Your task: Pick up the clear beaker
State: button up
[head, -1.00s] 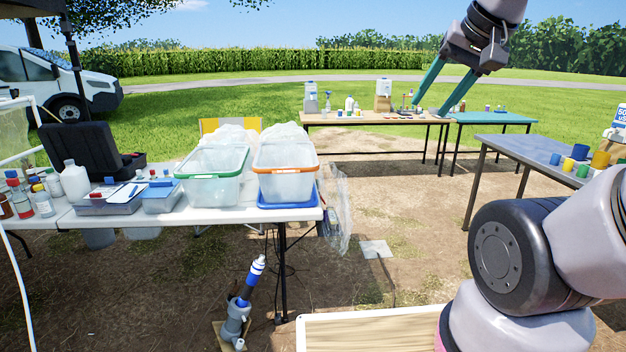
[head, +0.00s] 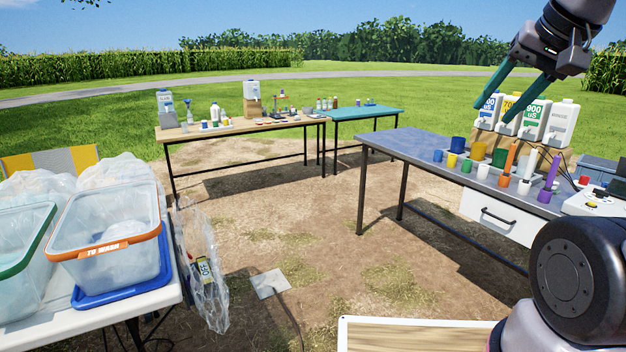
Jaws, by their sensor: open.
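I cannot make out a clear beaker for certain in the head view; the small items on the far tables are too small to tell apart. My gripper (head: 494,106) is raised at the upper right, with its two green fingers spread and nothing between them.
A wooden table (head: 180,137) with a water dispenser (head: 252,98) and small containers stands far off, beside a teal table (head: 374,113). The grey table holds coloured cups and probes. An orange-rimmed bin (head: 110,262) is at left. Bare ground lies between the tables.

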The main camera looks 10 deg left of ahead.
aim_at(185, 127)
jog(key=i+l, duration=0.15)
jog(key=i, duration=1.1)
jog(key=i+j+u, duration=0.2)
jog(key=i+u, duration=0.15)
jog(key=i, duration=0.35)
jog(key=i+u, duration=0.35)
jog(key=i, duration=0.4)
jog(key=i+l+u, duration=0.35)
jog(key=i, duration=0.35)
jog(key=i+u, duration=0.25)
jog(key=i, duration=0.8)
jog(key=i+l+u, duration=0.2)
jog(key=i, duration=0.8)
jog(key=i+u, duration=0.15)
jog(key=i, duration=0.55)
jog(key=i+j, duration=0.1)
jog(key=i, duration=0.7)
jog(key=i+j, duration=0.1)
jog(key=i, duration=0.7)
